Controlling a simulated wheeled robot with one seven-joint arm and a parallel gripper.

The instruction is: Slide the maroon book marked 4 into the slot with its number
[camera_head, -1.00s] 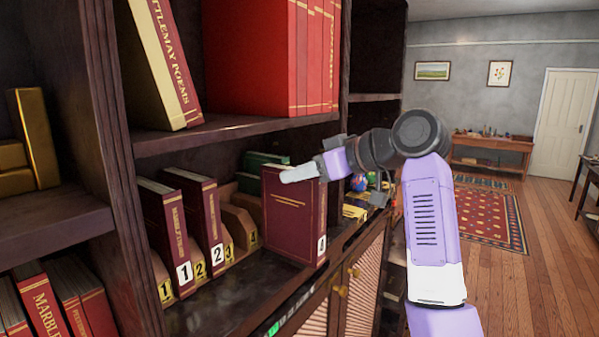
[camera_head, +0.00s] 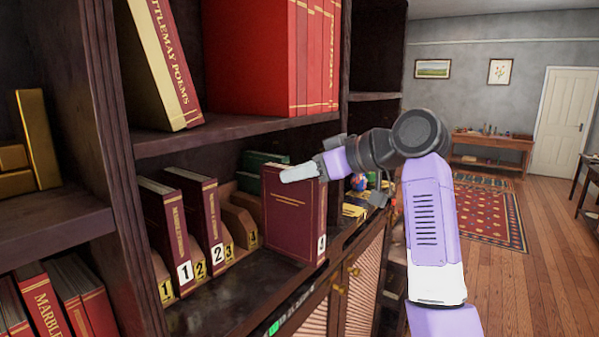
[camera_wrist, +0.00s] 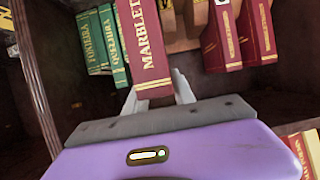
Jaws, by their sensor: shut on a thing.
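The maroon book marked 4 (camera_head: 294,217) stands upright at the front of the middle shelf, to the right of the slots. My gripper (camera_head: 300,172) is shut on its upper part. In the wrist view the book's spine (camera_wrist: 146,45) sits between the fingers of my gripper (camera_wrist: 160,90). The wooden slot rack (camera_head: 238,222) stands behind and left of the book, with yellow number tags 1, 2, 3 and 4. The tag 4 (camera_head: 253,240) is just left of the held book. Maroon books marked 1 (camera_head: 168,230) and 2 (camera_head: 203,215) stand in the rack.
Green books (camera_head: 262,160) stand at the back of the same shelf, behind the held book. The upper shelf (camera_head: 235,130) hangs close above my gripper. A dark wooden upright (camera_head: 95,120) bounds the compartment on the left. Bare shelf lies in front of the rack.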

